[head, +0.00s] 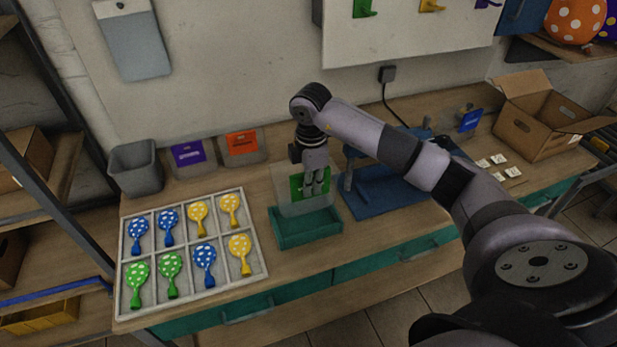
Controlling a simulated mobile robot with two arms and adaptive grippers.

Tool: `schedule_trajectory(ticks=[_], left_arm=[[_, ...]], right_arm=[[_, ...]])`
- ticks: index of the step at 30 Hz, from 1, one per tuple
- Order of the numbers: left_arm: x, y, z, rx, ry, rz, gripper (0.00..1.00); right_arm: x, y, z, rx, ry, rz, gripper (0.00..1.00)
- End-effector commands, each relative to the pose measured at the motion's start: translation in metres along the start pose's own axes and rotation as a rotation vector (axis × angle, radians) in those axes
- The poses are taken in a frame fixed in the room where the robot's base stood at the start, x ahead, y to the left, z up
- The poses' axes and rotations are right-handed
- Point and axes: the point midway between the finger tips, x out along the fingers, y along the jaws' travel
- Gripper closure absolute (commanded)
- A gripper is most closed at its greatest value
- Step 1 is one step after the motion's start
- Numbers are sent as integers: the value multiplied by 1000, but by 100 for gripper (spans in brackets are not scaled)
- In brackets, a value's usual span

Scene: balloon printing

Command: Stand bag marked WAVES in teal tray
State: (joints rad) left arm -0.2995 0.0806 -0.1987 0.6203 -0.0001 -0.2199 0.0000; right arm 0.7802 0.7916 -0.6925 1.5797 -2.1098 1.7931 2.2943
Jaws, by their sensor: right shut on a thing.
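My right gripper (317,188) points down and is shut on a clear bag (287,197) with a green label. The bag hangs roughly upright at the back of the teal tray (308,238). Its lower edge is close to the tray's rim; I cannot tell whether it touches the tray floor. The label is partly hidden by the fingers, and its marking is too small to read. The tray stands on the wooden bench and looks otherwise empty. My left gripper is not in view.
A white compartment tray (190,247) of dotted balloons lies left of the teal tray. A grey bin (137,168), a purple-labelled bag (188,155) and an orange-labelled bag (242,144) stand behind. A blue press-like device (385,190) is close on the right, an open carton (540,120) farther right.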

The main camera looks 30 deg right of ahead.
Motion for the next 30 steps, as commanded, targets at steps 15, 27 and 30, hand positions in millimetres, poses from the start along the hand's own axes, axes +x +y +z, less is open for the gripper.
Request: schedule_trajectory(ticks=[15, 27, 30], left_arm=[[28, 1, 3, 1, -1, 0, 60], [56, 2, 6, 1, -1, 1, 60], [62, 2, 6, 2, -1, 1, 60]], right_arm=[[37, 0, 0, -2, 0, -1, 100], [74, -1, 0, -3, 0, 0, 100], [83, -1, 0, -3, 0, 0, 100]])
